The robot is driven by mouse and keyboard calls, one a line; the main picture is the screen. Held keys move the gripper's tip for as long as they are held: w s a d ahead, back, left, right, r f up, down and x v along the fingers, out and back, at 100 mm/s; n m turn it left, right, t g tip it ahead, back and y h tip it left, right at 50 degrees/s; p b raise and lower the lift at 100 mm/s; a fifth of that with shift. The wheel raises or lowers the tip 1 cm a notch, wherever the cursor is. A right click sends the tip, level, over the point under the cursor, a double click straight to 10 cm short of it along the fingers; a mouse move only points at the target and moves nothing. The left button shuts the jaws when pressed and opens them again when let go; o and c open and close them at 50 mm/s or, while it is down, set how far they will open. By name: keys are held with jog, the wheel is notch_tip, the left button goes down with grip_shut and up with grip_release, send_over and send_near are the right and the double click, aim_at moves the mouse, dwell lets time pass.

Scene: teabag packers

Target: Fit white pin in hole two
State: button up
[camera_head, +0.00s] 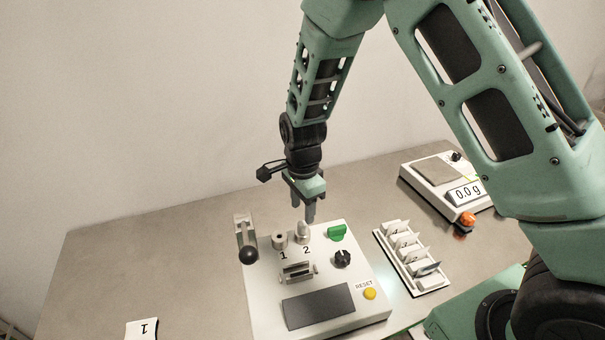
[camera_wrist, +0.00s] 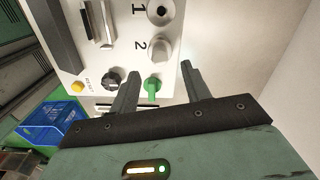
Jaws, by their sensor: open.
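A whitish pin (camera_head: 302,230) stands roughly upright at the place marked 2 on the white panel (camera_head: 352,262). It also shows beside the number 2 in the wrist view (camera_wrist: 161,48). I cannot see how deep it sits, and its lower end is hidden. The socket marked 1 (camera_head: 279,241) is a round collar; its dark hole is open and empty in the wrist view (camera_wrist: 160,11). My gripper (camera_head: 303,209) is open and empty just above and behind the pin. In the wrist view its fingers (camera_wrist: 160,72) are spread, and the pin stands beyond their tips.
A black-knobbed lever (camera_head: 247,254) stands left of the sockets. A green switch (camera_head: 337,232) and black knob (camera_head: 342,258) are close on the right. A rack of packets (camera_head: 411,262) and a scale (camera_head: 447,180) stand further right. The table left is mostly clear.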

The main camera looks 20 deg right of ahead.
aim_at(303, 223)
notch_tip(303, 223, up, 12)
jog(key=shift+b, duration=0.45)
jog(key=s+a+r+n, duration=0.1)
jog(key=s+a+n, duration=0.2)
jog(key=s+n, duration=0.9)
jog(key=s+a+r+n, duration=0.2)
jog(key=s+a+n, duration=0.1)
jog(key=s+n, duration=0.8)
jog(key=s, duration=0.4)
jog(key=shift+a+r+n+y, duration=0.2)
jog(key=shift+n+y, duration=0.1)
jog(key=shift+n, duration=0.1)
